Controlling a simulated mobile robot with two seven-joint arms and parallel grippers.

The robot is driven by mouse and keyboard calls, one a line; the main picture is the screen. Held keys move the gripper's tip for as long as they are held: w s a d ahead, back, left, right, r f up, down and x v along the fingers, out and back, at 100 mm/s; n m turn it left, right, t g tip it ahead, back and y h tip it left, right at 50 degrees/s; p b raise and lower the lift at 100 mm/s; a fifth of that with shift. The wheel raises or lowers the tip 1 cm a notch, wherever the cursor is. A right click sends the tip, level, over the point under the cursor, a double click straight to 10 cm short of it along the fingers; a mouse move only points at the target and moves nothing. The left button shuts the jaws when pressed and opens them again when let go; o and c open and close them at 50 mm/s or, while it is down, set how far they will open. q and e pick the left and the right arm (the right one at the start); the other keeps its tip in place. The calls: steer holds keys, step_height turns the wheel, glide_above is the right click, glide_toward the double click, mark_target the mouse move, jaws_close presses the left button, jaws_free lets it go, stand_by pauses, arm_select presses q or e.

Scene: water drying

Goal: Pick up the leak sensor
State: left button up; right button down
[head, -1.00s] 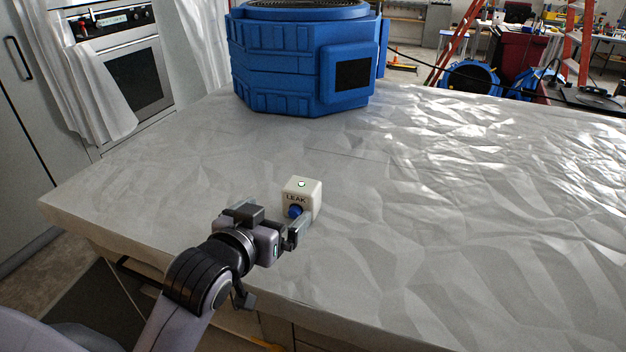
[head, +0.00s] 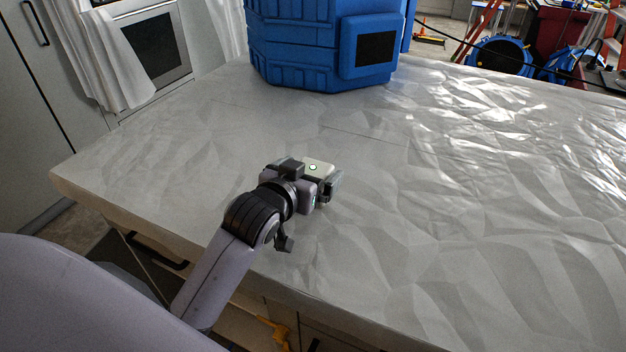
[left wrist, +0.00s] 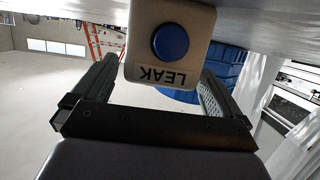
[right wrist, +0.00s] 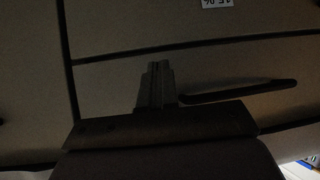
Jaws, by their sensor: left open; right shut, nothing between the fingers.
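The leak sensor (head: 319,166) is a small white box on the plastic-covered counter, partly hidden behind my left gripper in the head view. In the left wrist view the sensor (left wrist: 172,45) shows its blue round button and the word LEAK, upside down in the picture. My left gripper (head: 318,186) is open, with one finger on each side of the sensor in the left wrist view (left wrist: 160,92). I cannot tell whether the fingers touch it. My right gripper (right wrist: 155,85) is shut and empty in the right wrist view, in front of dark panels.
The counter (head: 450,220) is covered in crinkled plastic sheet and is clear around the sensor. A large blue machine (head: 325,45) stands at the back of the counter. An oven (head: 150,45) and draped plastic are at the back left.

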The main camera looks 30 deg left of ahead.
arm_select(q)
steer(key=shift+w+f, duration=0.1)
steer(key=shift+w, duration=0.25)
steer(key=c, duration=1.1)
